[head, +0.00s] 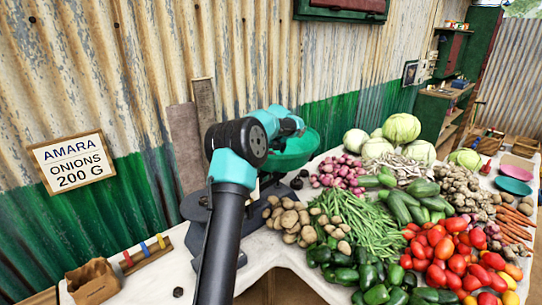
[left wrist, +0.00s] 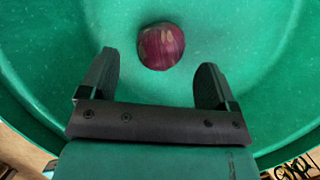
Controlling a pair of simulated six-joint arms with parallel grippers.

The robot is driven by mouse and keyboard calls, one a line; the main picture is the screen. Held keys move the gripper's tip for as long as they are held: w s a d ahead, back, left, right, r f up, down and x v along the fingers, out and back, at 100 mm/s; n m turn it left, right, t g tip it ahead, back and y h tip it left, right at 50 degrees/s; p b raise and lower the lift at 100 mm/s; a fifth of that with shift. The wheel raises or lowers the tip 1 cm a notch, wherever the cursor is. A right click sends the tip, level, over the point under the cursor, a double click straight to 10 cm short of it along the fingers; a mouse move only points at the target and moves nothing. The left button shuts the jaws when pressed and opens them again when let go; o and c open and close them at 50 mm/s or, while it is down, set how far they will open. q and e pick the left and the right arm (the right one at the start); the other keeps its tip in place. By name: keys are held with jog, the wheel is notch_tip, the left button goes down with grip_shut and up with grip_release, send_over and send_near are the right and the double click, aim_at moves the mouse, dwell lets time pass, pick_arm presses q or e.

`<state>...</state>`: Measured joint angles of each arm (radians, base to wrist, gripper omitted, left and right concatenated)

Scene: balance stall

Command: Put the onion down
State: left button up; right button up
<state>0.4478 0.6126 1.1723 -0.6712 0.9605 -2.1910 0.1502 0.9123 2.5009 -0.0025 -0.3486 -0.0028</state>
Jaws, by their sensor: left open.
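A red onion (left wrist: 161,46) lies in the green pan (left wrist: 270,95) in the left wrist view. My left gripper (left wrist: 158,62) is open above the pan, its fingers apart with the onion just beyond and between their tips. No contact shows between fingers and onion. In the head view my left arm reaches over the green pan (head: 290,162) of the balance, and the wrist covers part of it. The onion is hidden there. A sign (head: 72,162) on the wall reads "AMARA ONIONS 200 G". My right gripper is not in view.
Red onions (head: 338,171), potatoes (head: 292,222), green beans (head: 357,222), tomatoes and peppers crowd the table right of the balance. A small brown box (head: 92,281) and a wooden rack with coloured pieces (head: 145,253) stand at front left. The corrugated wall is close behind.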

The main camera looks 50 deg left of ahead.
pick_arm(q)
jog(key=v, duration=0.8)
jog(key=shift+r, duration=0.1)
dwell(0.3)
